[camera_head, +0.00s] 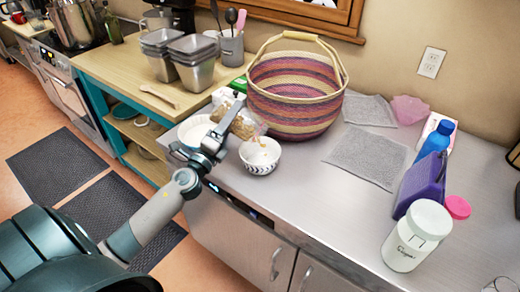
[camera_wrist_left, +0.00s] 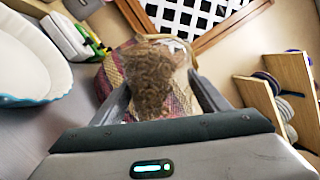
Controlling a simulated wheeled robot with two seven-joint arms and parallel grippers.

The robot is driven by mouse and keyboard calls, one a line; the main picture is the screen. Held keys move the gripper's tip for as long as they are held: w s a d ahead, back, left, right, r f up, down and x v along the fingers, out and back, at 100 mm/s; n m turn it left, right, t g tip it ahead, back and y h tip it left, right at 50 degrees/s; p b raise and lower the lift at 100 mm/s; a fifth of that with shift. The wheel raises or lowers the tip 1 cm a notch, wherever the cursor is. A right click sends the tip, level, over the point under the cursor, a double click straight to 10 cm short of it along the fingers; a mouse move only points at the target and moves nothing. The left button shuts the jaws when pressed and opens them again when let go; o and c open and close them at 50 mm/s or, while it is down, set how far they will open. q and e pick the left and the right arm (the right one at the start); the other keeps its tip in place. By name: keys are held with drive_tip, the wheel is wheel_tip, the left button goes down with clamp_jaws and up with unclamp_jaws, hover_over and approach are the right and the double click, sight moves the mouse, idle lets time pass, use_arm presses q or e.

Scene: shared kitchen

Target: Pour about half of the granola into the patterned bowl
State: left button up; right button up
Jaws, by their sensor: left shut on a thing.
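The patterned bowl (camera_head: 260,156) stands upright on the metal counter, white with small dark marks. Some orange-brown bits show inside it. My left gripper (camera_head: 226,122) is left of and above this bowl, shut on a clear container of granola (camera_head: 248,127). The container is tilted, with its end over the bowl. In the left wrist view the brown granola (camera_wrist_left: 153,78) lies between the fingers. The container's rim is hard to make out. My right gripper is not in view.
A white bowl (camera_head: 192,131) stands left of the gripper, partly hidden. A striped basket (camera_head: 296,96) is close behind. Metal tins (camera_head: 195,60) stand at the back left. A white jar (camera_head: 417,236) and blue bottle (camera_head: 435,140) stand right.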

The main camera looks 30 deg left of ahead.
sight(235, 120)
use_arm(q)
drive_tip(key=shift+w+d+r+m+h+p, duration=0.15)
drive_tip(key=shift+d+r+m+p, duration=0.25)
drive_tip(key=shift+m+p, duration=0.25)
drive_tip(key=shift+d+r+m+h+p, duration=0.15)
drive_tip(key=shift+d+r+m+p, duration=0.2)
drive_tip(key=shift+m+p, duration=0.3)
idle(1.6)
drive_tip(key=shift+w+d+r+m+g+h+p, duration=0.1)
drive_tip(key=shift+d+r+m+g+h+p, duration=0.35)
drive_tip(key=shift+m+p, duration=0.7)
idle(3.9)
